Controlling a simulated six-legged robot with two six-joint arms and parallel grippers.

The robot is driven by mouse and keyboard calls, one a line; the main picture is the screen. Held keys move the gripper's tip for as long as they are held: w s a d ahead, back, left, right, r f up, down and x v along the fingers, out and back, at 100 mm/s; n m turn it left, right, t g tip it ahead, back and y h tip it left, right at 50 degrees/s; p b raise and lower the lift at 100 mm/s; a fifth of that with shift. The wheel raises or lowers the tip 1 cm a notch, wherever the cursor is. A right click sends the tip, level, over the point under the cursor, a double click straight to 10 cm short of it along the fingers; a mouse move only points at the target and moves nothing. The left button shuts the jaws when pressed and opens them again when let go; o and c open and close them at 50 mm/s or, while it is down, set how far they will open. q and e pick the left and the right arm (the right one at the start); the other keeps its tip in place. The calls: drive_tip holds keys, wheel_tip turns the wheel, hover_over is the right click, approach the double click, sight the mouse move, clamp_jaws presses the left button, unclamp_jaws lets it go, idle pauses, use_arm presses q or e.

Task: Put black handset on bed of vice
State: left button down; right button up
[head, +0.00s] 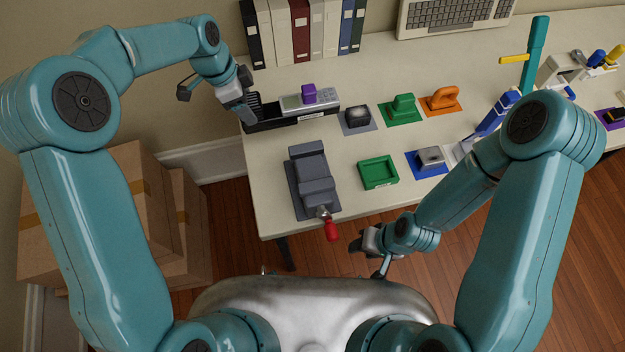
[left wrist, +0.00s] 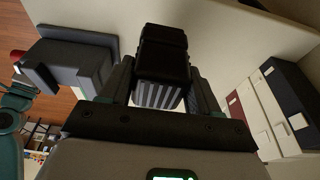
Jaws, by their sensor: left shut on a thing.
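The black handset (left wrist: 163,50) is between the fingers of my left gripper (left wrist: 160,92) in the left wrist view; its near part has pale grey stripes. In the head view my left gripper (head: 248,108) is at the table's far left, shut on the handset, which is mostly hidden there. The grey vice (head: 311,175) stands on a dark mat near the table's front left, with a red handle (head: 331,229) at the front edge. Its bed looks empty. It also shows in the left wrist view (left wrist: 75,62). My right gripper (head: 366,241) is off the table's front edge; its fingers are unclear.
A long black-and-grey unit (head: 292,117) with a purple block (head: 309,93) lies right beside my left gripper. Binders (head: 302,30) stand behind. A green tray (head: 378,173) is right of the vice. Bare tabletop (head: 262,165) lies left of the vice.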

use_arm(q)
drive_tip(key=s+d+r+b, duration=0.1)
drive_tip(key=s+d+r, duration=0.1)
drive_tip(key=s, duration=0.5)
drive_tip(key=s+d+r+b, duration=0.2)
drive_tip(key=s+d+r, duration=0.1)
drive_tip(key=s+d, duration=0.2)
drive_tip(key=shift+s+r, duration=0.15)
drive_tip(key=shift+s, duration=1.05)
drive_tip(key=shift+b, duration=0.3)
drive_tip(key=shift+a+b+x, duration=0.25)
drive_tip(key=shift+b+x, duration=0.6)
drive_tip(key=shift+x, duration=0.3)
drive_tip(key=shift+s+f+b, duration=0.1)
drive_tip(key=shift+f+b, duration=0.6)
drive_tip(key=shift+f, duration=0.2)
drive_tip(key=shift+c, duration=0.8)
unclamp_jaws()
drive_tip(key=shift+r, duration=0.1)
